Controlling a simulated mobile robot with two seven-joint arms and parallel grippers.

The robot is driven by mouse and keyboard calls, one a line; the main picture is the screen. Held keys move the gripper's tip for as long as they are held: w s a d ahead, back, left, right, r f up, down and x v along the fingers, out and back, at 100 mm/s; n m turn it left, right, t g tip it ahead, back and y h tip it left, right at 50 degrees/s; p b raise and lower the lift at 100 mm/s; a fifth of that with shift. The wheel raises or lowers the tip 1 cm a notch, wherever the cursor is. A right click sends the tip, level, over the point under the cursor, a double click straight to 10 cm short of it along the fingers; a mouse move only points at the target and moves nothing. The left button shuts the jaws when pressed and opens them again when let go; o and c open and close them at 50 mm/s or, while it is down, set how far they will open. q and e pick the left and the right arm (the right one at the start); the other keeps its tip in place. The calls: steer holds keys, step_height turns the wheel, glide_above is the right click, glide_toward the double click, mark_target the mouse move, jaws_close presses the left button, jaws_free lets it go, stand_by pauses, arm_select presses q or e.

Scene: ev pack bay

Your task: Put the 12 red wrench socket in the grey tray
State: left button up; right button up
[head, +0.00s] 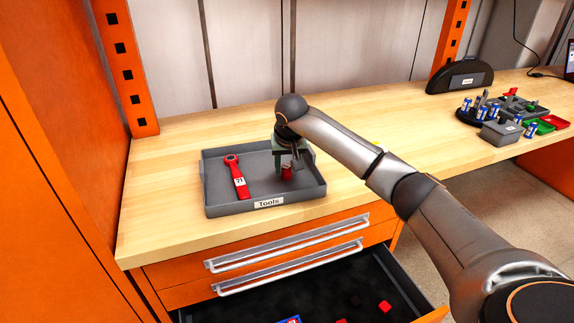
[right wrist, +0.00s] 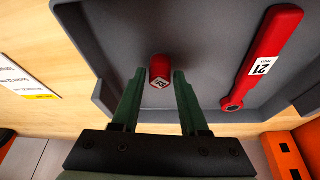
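The red wrench socket (head: 287,172) stands in the grey tray (head: 222,208), right of its middle. In the right wrist view the socket (right wrist: 160,70) shows a small white label, too small to read surely. My right gripper (head: 287,158) is over the tray, just above the socket. In the right wrist view its fingertips (right wrist: 159,76) are spread to either side of the socket, with a narrow gap at each side, so it looks open. My left gripper is in neither view.
A red wrench (head: 238,177) with a white label lies in the tray's left part. Below, an open drawer (head: 335,295) holds several red pieces. At the back right stand a black holder (head: 460,78) and a grey box (head: 502,132) among small items. The bench left of the tray is clear.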

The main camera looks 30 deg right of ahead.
steer(key=shift+o, duration=1.3)
